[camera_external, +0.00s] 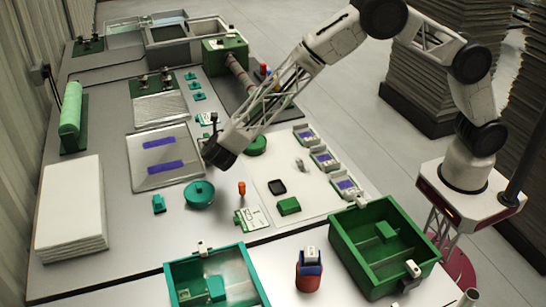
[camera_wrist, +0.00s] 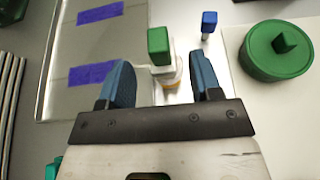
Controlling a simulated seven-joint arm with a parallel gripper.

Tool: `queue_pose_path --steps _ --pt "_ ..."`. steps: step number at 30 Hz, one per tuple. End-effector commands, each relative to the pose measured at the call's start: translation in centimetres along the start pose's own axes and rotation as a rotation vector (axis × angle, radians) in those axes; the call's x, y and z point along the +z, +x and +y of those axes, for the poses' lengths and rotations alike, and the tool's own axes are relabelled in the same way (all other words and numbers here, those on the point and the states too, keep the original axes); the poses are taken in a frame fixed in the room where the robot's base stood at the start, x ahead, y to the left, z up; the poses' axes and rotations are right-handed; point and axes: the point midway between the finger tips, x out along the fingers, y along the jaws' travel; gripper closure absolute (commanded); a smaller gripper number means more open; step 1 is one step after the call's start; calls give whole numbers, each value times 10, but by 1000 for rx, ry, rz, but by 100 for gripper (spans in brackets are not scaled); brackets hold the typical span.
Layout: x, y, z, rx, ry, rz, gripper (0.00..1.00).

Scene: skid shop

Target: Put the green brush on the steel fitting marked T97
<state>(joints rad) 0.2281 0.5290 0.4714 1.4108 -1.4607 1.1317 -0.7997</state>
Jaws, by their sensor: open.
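In the wrist view, a thing with a green block-shaped top (camera_wrist: 160,46) and a pale and amber lower part stands upright just beyond my fingers; it looks like the green brush, but I cannot be sure. My gripper (camera_wrist: 162,76) is open, one blue finger on each side of it; I cannot tell whether they touch it. In the external view, my gripper (camera_external: 217,156) points down between the steel tray and a green round pot, hiding this thing. Several grey fittings with purple pads, one of them the fitting (camera_external: 346,187), line the right edge; no T97 marking is readable.
The steel tray (camera_external: 144,176) with purple strips lies left of my gripper. The green lidded pot (camera_wrist: 275,58) is close on the right. A blue-topped thing (camera_wrist: 208,22) stands farther off. A teal pot (camera_external: 199,193) and green bin (camera_external: 360,208) stand nearer the external camera.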

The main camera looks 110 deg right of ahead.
Motion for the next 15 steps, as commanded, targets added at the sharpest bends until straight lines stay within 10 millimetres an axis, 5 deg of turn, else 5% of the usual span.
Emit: queue_pose_path --steps 15 --pt "0 -79 0 2 0 0 42"
